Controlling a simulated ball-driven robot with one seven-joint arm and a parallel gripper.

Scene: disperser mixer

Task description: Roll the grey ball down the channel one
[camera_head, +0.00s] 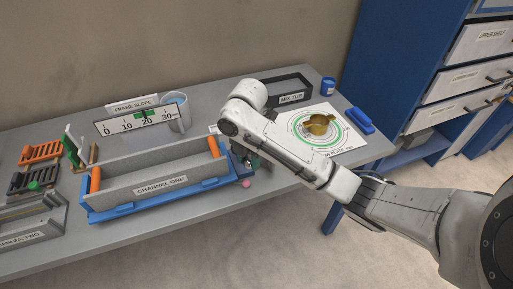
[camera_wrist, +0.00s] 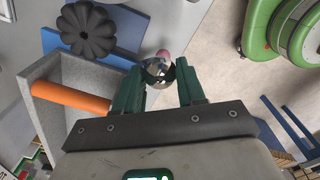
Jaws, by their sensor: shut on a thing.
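The grey ball (camera_wrist: 158,71) is shiny and sits between the two green fingers of my gripper (camera_wrist: 159,88) in the wrist view. My gripper is shut on it. In the head view my gripper (camera_head: 247,160) is beside the right end of the channel one (camera_head: 160,187), and the ball cannot be made out there. The channel one is a long grey trough in a blue frame, with an orange bar across each end. In the wrist view its grey wall (camera_wrist: 62,72) and one orange bar (camera_wrist: 72,97) are left of my fingers.
A small pink ball-like thing (camera_head: 246,183) is close to my gripper. A slope scale (camera_head: 137,119) and a clear cup (camera_head: 178,112) stand behind the trough. The mix tub (camera_head: 287,88) and a round target plate with a brass piece (camera_head: 318,124) are to the right.

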